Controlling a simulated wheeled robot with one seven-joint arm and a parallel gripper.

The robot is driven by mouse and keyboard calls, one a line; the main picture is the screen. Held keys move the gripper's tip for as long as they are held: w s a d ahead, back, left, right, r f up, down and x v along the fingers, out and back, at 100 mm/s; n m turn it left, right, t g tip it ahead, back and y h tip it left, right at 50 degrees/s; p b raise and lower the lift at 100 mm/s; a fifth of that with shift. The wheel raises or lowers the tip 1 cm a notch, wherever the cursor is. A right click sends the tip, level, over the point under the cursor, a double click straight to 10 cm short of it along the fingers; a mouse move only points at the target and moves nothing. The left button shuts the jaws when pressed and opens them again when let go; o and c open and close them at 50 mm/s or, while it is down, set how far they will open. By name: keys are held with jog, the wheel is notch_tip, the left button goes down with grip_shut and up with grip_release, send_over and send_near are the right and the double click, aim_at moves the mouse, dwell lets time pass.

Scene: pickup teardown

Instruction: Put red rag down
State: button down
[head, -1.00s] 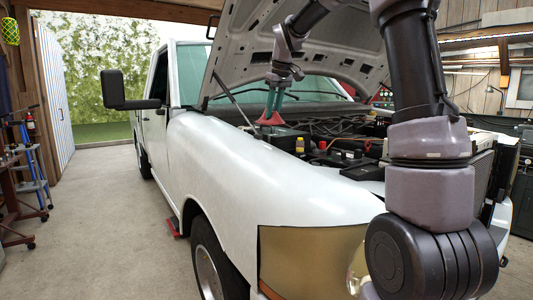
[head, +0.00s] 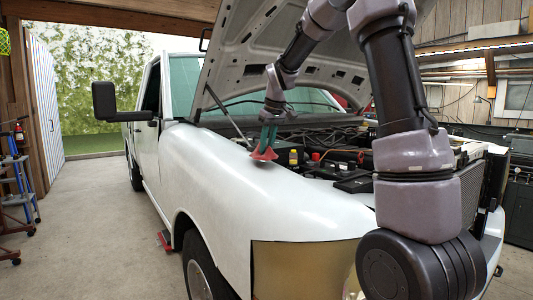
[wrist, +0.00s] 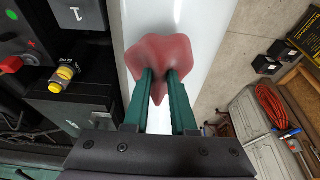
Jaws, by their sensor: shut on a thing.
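The red rag (head: 263,154) is bunched between the fingertips of my gripper (head: 268,146) at the inner edge of the truck's white fender (head: 225,165). In the wrist view the rag (wrist: 158,55) bulges beyond the two green fingers of my gripper (wrist: 159,78), with the white fender (wrist: 205,30) behind it. My gripper is shut on the rag and points down. I cannot tell whether the rag touches the fender.
The raised hood (head: 290,60) and its prop rod (head: 228,112) are close to my arm. The engine bay, with a yellow-capped bottle (head: 293,157) and a black battery-like box (wrist: 80,22), lies beside the rag. The fender top is clear.

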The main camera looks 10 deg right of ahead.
jog(key=shift+f, duration=1.15)
jog(key=shift+f, duration=0.2)
jog(key=c, duration=0.7)
grip_release()
jog(key=shift+c, duration=0.2)
jog(key=v, duration=1.2)
jog(key=s+d+f+m+t, duration=0.1)
jog(key=s+m, duration=0.3)
jog(key=s, duration=1)
jog(key=s+d+f+m+t, duration=0.2)
jog(key=s+m, duration=0.2)
jog(key=s, duration=0.9)
jog(key=shift+s+d+f+m+t+y, duration=0.2)
jog(key=shift+s+d+m+t+y, duration=0.1)
jog(key=shift+s, duration=0.05)
